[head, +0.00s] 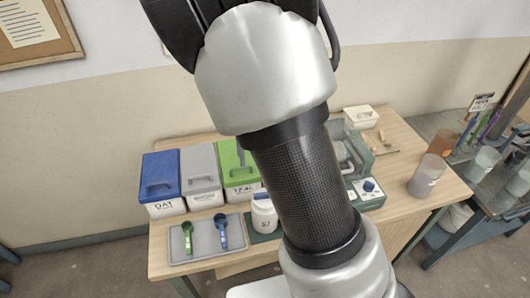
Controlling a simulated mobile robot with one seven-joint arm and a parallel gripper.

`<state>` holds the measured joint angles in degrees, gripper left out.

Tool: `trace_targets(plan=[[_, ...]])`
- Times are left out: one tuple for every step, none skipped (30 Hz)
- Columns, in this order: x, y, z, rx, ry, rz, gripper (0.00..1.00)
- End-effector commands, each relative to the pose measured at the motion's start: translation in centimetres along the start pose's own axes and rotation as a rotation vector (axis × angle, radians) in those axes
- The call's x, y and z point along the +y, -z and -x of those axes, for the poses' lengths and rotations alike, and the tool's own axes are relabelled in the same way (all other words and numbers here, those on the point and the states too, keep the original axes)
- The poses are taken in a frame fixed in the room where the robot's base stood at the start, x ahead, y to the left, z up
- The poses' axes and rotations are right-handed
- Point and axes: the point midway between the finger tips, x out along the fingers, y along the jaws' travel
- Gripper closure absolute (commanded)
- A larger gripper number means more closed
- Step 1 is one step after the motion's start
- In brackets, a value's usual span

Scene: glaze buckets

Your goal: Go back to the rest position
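My arm rises through the middle of the head view and covers part of the table. My gripper is not clearly visible; only dark parts show at the top edge of the view, and I cannot make out fingertips. On the wooden table (408,143) stand a blue bin (162,180), a grey bin (202,175) and a green bin (235,165), all with lids. A white jar (264,212) stands in front of the green bin, close to my arm in the picture.
A grey tray (206,252) holds a green scoop (187,237) and a blue scoop (221,231). A green-grey machine (368,188) is partly hidden behind my arm. A white box (361,117) and a clear cup (427,176) stand right. A second table (462,225) with cups adjoins.

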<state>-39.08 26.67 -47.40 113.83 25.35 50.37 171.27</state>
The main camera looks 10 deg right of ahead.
Motion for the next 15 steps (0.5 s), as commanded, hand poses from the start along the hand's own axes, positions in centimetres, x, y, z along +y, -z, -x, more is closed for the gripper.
trace_targets(plan=[[0.0,0.0,0.5,-0.001,-0.001,0.0,0.18],[0.0,0.0,0.8,-0.001,-0.001,0.0,0.18],[0.0,0.0,0.9,-0.001,-0.001,0.0,0.18],[0.0,0.0,1.1,0.0,-0.001,0.0,0.18],[0.0,0.0,1.1,0.0,0.0,0.0,0.18],[0.0,0.0,1.2,0.0,0.0,0.0,0.18],[0.0,0.0,1.2,0.001,0.0,0.0,0.18],[0.0,0.1,1.2,0.001,0.0,0.002,0.18],[-0.1,0.1,1.3,0.001,-0.004,0.013,0.18],[-0.1,0.2,1.4,0.001,-0.009,0.03,0.18],[-0.1,0.4,1.6,0.001,-0.018,0.059,0.18],[0.0,0.8,1.9,0.0,-0.033,0.115,0.18],[0.0,1.1,2.3,-0.002,-0.048,0.171,0.18],[0.0,1.5,2.7,-0.007,-0.066,0.241,0.18],[0.1,2.1,3.4,-0.017,-0.09,0.352,0.18]])
